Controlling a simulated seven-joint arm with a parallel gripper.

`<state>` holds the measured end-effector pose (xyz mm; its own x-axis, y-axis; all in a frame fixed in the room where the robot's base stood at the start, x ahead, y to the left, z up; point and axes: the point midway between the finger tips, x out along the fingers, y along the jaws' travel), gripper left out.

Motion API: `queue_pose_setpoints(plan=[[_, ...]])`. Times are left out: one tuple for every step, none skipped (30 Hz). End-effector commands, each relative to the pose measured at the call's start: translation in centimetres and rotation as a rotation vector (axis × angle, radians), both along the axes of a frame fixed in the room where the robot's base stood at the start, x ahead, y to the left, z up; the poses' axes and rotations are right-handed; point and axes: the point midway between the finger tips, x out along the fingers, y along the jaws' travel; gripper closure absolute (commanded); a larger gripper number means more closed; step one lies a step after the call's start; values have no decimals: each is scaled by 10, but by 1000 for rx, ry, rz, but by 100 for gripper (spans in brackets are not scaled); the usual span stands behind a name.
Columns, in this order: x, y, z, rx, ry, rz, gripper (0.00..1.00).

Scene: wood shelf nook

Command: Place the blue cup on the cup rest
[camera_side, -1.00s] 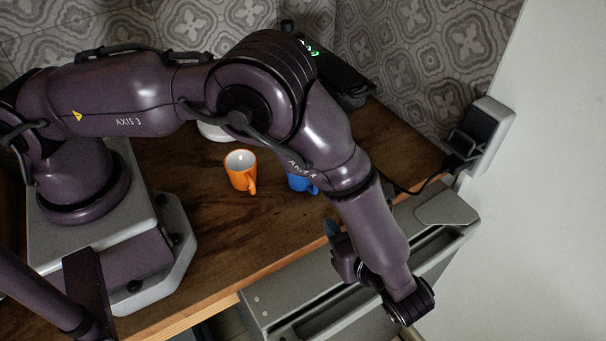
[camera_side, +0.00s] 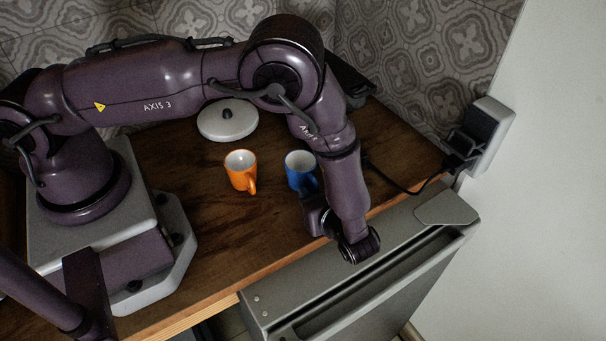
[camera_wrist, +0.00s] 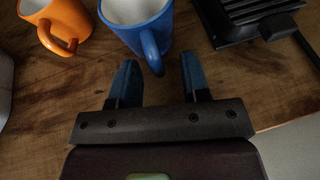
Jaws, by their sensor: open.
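The blue cup (camera_side: 299,168) stands upright on the wooden counter, and it also shows in the wrist view (camera_wrist: 138,22) with its handle toward my gripper. My gripper (camera_wrist: 158,80) is open, its two blue fingertips apart on either side of the end of the cup's handle. I cannot tell whether they touch it. In the side view my gripper (camera_side: 312,190) is low beside the cup, on the counter's front side. A round white disc with a dark knob (camera_side: 227,118), perhaps the cup rest, lies behind the cups.
An orange cup (camera_side: 241,170) stands left of the blue cup; it shows in the wrist view (camera_wrist: 62,24). A dark appliance (camera_wrist: 255,14) with a cable is at the right. A grey drawer front (camera_side: 380,270) lies below the counter edge. Counter left of the orange cup is clear.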

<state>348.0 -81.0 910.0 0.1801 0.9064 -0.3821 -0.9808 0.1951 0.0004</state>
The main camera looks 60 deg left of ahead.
Motion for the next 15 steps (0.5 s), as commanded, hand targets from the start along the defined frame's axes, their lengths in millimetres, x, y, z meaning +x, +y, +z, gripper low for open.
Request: queue_pose_setpoints(plan=[[0, 0, 0, 0, 0, 0, 57], [0, 0, 0, 0, 0, 0, 57], [0, 0, 0, 0, 0, 0, 57], [0, 0, 0, 0, 0, 0, 57], [0, 0, 0, 0, 0, 0, 60], [0, 0, 0, 0, 0, 0, 69], [0, 0, 0, 0, 0, 0, 76], [0, 0, 0, 0, -1, 0, 83], [0, 0, 0, -1, -1, 0, 92], [0, 0, 0, -1, -1, -1, 99], [0, -1, 0, -1, -1, -1, 100], [0, -1, 0, -1, -1, -1, 100], [0, -1, 0, -1, -1, -1, 100], [0, -1, 0, -1, -1, -1, 100], [0, -1, 0, -2, -1, -1, 100]])
